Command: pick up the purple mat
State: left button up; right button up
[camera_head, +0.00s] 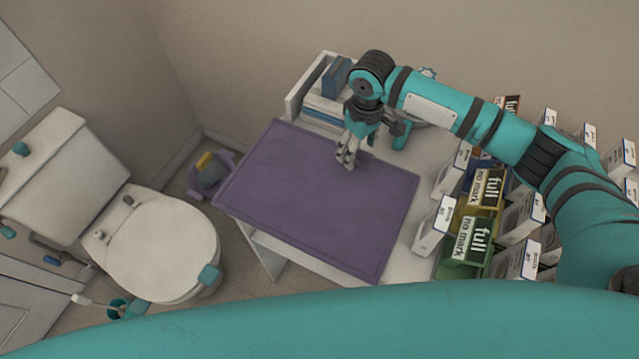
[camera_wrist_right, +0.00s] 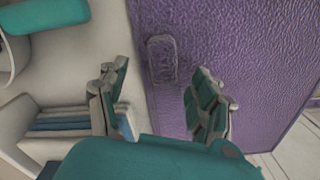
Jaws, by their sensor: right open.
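The purple mat (camera_head: 315,200) lies flat on a white table, its left corner reaching past the table's edge. It also fills the right part of the right wrist view (camera_wrist_right: 235,60), where a small rounded rectangular patch shows on it near its edge. My right gripper (camera_head: 347,163) is over the mat's far edge, fingers pointing down. In the wrist view its fingers (camera_wrist_right: 160,100) are apart, one over the white surface and one over the mat, with nothing held between them. Whether the fingertips touch the mat cannot be told. My left gripper is not in view.
A white tray (camera_head: 292,98) with blue and white items stands behind the mat. Several labelled boxes, including a green one (camera_head: 467,247), crowd the right side. A toilet (camera_head: 155,245) and a purple basket (camera_head: 196,186) stand on the floor at left.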

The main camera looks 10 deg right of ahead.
jog(key=shift+f, duration=0.65)
grip_shut()
